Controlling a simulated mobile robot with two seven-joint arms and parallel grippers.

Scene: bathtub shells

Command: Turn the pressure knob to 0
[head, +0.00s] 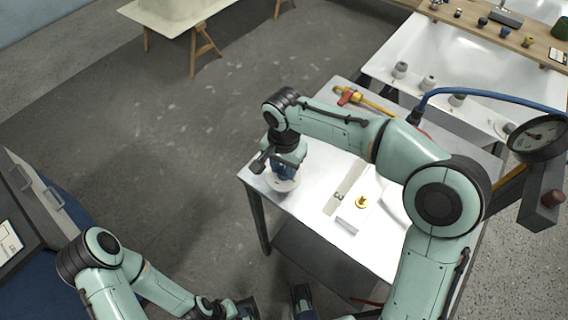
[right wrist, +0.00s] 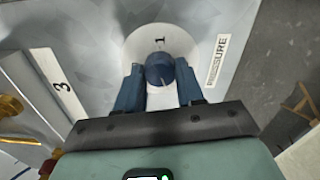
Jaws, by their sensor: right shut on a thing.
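The pressure knob (right wrist: 159,72) is dark blue and round, on a pale round dial (right wrist: 135,45) marked "1" just above the knob in the right wrist view. A "PRESSURE" label (right wrist: 217,62) lies right of the dial. My right gripper (right wrist: 160,82) is shut on the knob, one blue finger on each side. In the head view my right gripper (head: 284,172) points down at the dial (head: 285,185) on the table's left corner, hiding most of the knob. No 0 mark can be read. My left gripper (head: 245,308) is at the bottom edge, partly cut off.
A white-topped metal table (head: 310,208) bears a plate marked "3" (head: 338,196) and a yellow fitting (head: 362,201). A blue hose (head: 480,92) and a pressure gauge (head: 538,136) are at the right. Open floor lies left of the table.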

